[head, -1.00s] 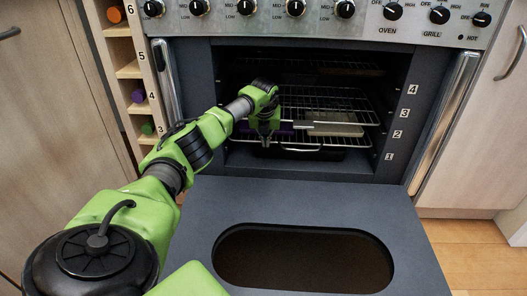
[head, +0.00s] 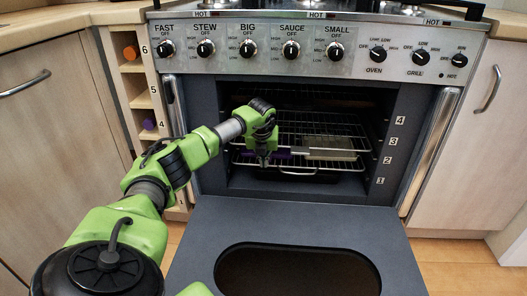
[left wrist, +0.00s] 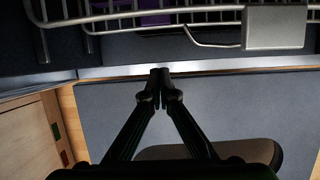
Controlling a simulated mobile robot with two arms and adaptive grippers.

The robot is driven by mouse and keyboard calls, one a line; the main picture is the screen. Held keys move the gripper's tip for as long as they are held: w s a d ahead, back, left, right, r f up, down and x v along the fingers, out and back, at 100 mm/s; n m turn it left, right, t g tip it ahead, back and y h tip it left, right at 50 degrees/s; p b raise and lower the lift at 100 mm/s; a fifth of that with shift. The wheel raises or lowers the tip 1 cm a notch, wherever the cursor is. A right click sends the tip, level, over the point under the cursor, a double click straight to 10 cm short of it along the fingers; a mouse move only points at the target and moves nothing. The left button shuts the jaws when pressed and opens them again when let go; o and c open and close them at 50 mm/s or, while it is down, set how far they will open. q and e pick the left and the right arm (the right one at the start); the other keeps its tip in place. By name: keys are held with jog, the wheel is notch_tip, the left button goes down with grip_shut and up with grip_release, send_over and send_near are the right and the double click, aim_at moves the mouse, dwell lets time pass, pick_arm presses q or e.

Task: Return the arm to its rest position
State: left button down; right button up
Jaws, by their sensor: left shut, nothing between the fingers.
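My left arm comes in from the left in the head view and reaches to the mouth of the open oven (head: 230,182). My left gripper (head: 263,163) points down in front of the oven racks, and its fingertips are small there. In the left wrist view the left gripper (left wrist: 160,73) has its two fingertips together, with nothing between them. A wire rack (left wrist: 150,18) crosses the top of that view, apart from the fingers. My right gripper is not in view.
The oven door (head: 300,222) is folded down, with an oval window in it. A tray-like light slab (head: 332,148) and a purple item (head: 280,155) are on a rack. A bottle rack (head: 140,85) stands left of the oven. Wooden floor (head: 455,262) is clear at right.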

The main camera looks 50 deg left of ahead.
pick_arm(q)
jog(key=shift+p+v, duration=0.45)
jog(key=shift+v, duration=0.95)
